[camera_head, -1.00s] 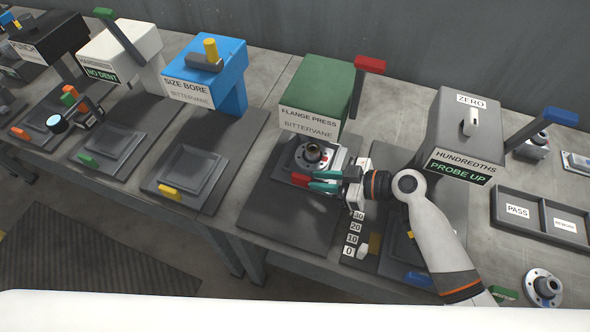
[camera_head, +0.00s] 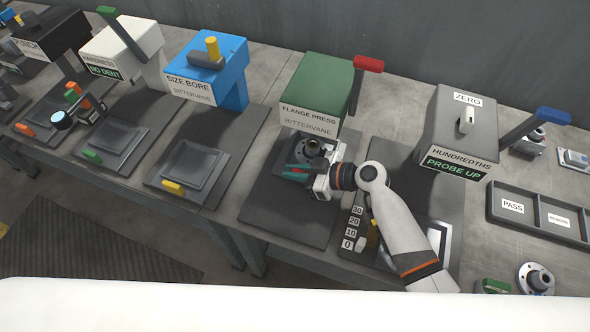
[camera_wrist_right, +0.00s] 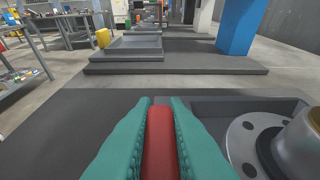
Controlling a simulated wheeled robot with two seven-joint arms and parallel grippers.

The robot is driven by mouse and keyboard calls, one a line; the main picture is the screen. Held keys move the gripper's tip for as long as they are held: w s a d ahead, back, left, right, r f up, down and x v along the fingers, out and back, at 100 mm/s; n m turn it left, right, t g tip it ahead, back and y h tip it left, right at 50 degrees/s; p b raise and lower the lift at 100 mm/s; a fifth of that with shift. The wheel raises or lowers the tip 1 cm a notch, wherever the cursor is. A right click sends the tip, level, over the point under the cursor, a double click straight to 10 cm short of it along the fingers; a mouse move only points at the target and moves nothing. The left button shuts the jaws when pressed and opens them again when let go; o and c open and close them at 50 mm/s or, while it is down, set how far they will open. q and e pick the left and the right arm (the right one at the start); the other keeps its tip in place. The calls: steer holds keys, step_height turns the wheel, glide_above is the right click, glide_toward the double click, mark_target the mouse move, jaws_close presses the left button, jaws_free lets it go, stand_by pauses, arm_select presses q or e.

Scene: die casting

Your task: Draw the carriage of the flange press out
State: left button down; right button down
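The flange press has a green head (camera_head: 318,82) with a name sign. Its carriage lies under the head and carries a flanged part with a dark hub (camera_head: 310,147); in the right wrist view this part's pale flange (camera_wrist_right: 243,137) is at the right. The carriage's red handle (camera_wrist_right: 160,142) lies between the teal fingers of my right gripper (camera_wrist_right: 160,108). Both fingers appear to touch its sides, so the gripper looks shut on it. In the head view my right gripper (camera_head: 292,170) reaches in from the right and hides much of the carriage front. My left gripper is not in view.
The press's red lever (camera_head: 368,64) stands beside the head. A grey probe gauge (camera_head: 462,125) is at the right, with number tags (camera_head: 353,226) near my arm. The blue bore station (camera_head: 208,75) is to the left. The dark base plate (camera_head: 285,215) is clear in front.

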mark_target(273, 231)
steer(key=s+a, duration=0.1)
steer(key=s, duration=0.3)
steer(key=s+a, duration=0.2)
steer(key=s, duration=0.3)
steer(key=s+a, duration=0.1)
steer(key=s, duration=0.3)
steer(key=shift+s+a+p, duration=0.2)
steer(key=shift+s+p, duration=0.05)
steer(key=shift+p, duration=0.1)
steer(key=shift+f, duration=0.1)
steer(key=shift+s, duration=0.1)
steer(key=c, duration=1.7)
jaws_free()
steer(key=shift+a, duration=0.1)
steer(key=shift+s, duration=0.1)
